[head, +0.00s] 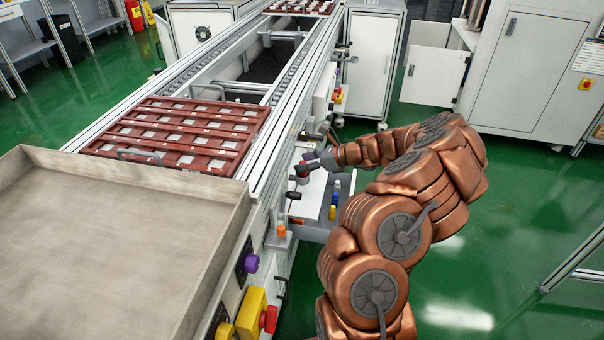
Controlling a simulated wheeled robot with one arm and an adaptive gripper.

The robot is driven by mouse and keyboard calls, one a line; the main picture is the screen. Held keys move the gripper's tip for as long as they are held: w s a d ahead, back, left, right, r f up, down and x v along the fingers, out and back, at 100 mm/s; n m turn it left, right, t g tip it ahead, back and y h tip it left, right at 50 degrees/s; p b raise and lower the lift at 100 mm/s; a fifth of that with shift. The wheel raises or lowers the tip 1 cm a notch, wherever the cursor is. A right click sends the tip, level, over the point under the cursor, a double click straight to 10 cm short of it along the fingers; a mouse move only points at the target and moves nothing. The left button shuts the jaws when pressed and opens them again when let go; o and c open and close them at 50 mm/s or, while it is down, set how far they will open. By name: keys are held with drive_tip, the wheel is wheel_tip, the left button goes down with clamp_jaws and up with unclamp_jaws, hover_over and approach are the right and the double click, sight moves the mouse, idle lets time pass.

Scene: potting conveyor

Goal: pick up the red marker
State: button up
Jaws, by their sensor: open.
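My arm reaches in from the right, and my gripper (308,164) is over a small grey-white side shelf (308,200) on the conveyor's right flank. The gripper is small in the head view and its fingers are hard to make out. A small dark-red piece (301,170) shows at the gripper's end. I cannot tell whether it is the red marker or another part there. No other thing that is clearly a red marker shows near the shelf.
Small yellow (332,212) and blue (337,186) upright items stand at the shelf's right side. An orange-topped item (281,232) is nearer me. The conveyor carries a red-brown tray (180,128). A bare grey tray (100,250) fills the near left. Green floor is open at right.

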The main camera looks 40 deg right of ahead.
drive_tip(key=shift+c, duration=0.2)
clamp_jaws()
idle(0.3)
